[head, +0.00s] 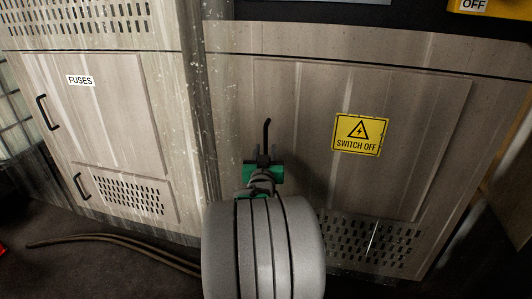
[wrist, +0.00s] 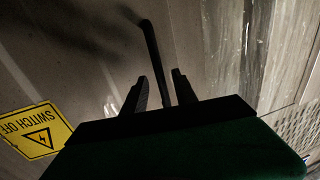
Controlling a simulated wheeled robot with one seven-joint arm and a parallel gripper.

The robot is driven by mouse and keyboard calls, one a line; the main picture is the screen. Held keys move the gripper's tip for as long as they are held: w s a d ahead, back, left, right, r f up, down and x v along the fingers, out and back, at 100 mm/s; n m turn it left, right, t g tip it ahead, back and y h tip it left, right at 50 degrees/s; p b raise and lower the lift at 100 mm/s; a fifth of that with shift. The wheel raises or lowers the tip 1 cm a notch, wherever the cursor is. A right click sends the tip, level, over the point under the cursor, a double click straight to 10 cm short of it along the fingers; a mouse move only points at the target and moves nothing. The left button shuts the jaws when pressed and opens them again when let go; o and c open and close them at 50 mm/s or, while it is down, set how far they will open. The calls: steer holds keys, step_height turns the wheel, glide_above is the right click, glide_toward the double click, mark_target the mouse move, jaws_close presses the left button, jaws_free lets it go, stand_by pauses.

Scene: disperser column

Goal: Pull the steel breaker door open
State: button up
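The steel door (head: 300,90) with the yellow SWITCH OFF sign (head: 361,134) fills the right of the head view and looks closed. Its black bar handle (head: 267,128) stands near the door's left edge. My gripper (head: 263,158) is at the handle's lower part. In the wrist view my gripper (wrist: 160,92) is open, with a dark finger on each side of the handle (wrist: 152,48). Gaps show between the bar and both fingers. The handle's lower end is hidden by my gripper. The sign also shows in the wrist view (wrist: 38,135).
A FUSES cabinet door (head: 115,125) with black handles stands to the left, beyond a post (head: 196,100). A cable (head: 110,240) lies on the dark floor at lower left. A yellow OFF panel (head: 490,6) sits at top right.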

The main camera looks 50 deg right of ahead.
mark_target(265, 148)
steer(key=shift+x, duration=1.55)
steer(key=shift+c, duration=0.3)
jaws_close()
steer(key=shift+w+a, duration=0.1)
